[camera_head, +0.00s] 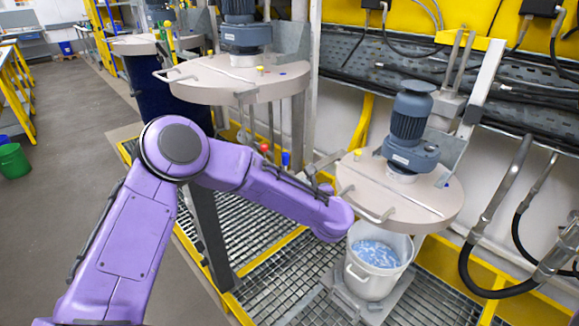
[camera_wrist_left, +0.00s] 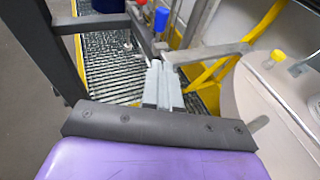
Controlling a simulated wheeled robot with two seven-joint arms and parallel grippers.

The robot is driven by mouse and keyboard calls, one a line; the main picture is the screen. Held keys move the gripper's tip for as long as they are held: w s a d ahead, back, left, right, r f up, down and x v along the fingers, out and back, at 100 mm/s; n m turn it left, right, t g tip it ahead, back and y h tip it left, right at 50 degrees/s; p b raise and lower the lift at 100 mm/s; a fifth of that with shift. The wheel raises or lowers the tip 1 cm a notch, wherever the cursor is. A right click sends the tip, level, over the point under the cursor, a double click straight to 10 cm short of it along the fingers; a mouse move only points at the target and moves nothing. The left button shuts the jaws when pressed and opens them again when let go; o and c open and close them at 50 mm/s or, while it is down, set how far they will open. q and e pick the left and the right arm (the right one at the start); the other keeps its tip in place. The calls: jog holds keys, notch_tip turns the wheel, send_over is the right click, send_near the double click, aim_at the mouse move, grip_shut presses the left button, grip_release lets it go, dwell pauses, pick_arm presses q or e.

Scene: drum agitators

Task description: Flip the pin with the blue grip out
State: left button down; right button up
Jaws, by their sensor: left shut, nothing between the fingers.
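The blue grip (camera_head: 285,159) of a pin stands upright just behind my purple left forearm in the head view; the arm hides what is below it. In the left wrist view the blue grip (camera_wrist_left: 161,19) shows near the top edge, beyond my fingertips and apart from them. A red grip (camera_head: 264,148) is just left of it, and it also shows at the wrist view's top edge (camera_wrist_left: 141,2). My left gripper (camera_wrist_left: 157,66) has its grey fingers together and empty, pointing toward the grey bars near the blue grip. The head view does not show its fingers clearly. My right gripper is not in view.
A round beige lid (camera_head: 430,205) with a motor (camera_head: 410,115) sits over a white bucket (camera_head: 372,285) on the right. Another lid (camera_head: 225,82) is behind my arm. Grey posts and yellow frames (camera_wrist_left: 215,75) stand close to the gripper. A yellow knob (camera_wrist_left: 278,56) is on the right.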

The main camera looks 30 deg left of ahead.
pick_arm(q)
jog(key=p, duration=0.3)
send_near(287, 163)
jog(key=x, duration=0.5)
jog(key=shift+f, duration=0.15)
jog(key=shift+w+a, duration=0.5)
jog(key=shift+w, duration=0.05)
jog(key=shift+f, duration=0.1)
jog(key=w+a+b, duration=0.2)
jog(key=a+b, duration=0.3)
jog(key=shift+a+r+b, duration=0.25)
jog(key=shift+a+b, duration=0.05)
jog(key=shift+a, duration=0.1)
